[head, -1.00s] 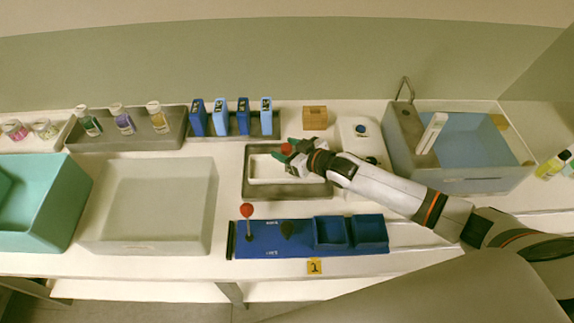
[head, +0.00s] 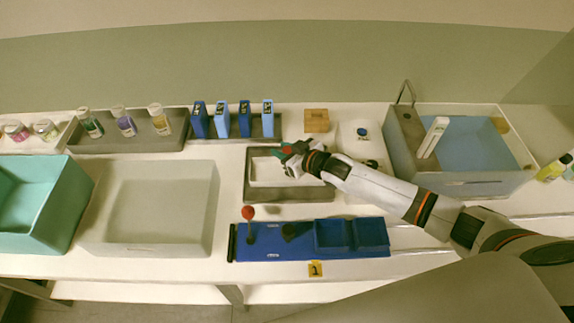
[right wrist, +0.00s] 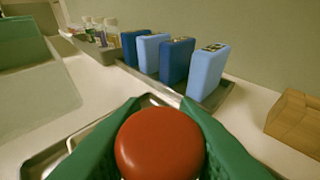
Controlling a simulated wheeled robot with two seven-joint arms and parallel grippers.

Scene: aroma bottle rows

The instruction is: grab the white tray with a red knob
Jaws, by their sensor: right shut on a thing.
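The white tray (head: 262,172) sits inside a dark grey holder (head: 290,197) at the middle of the counter. Its red knob (right wrist: 160,143) fills the lower middle of the right wrist view. My right gripper (head: 286,154) reaches in from the right over the tray. Its green fingers (right wrist: 100,150) lie on both sides of the knob and are shut on it. In the head view the gripper mostly hides the knob. My left gripper is not in view.
Blue boxes (head: 222,120) stand in a rack behind the tray, with a wooden block (head: 316,120) to their right. A blue station (head: 273,246) with a red-topped lever (head: 249,213) is in front. A grey bin (head: 145,247) stands left, a sink (head: 470,180) right.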

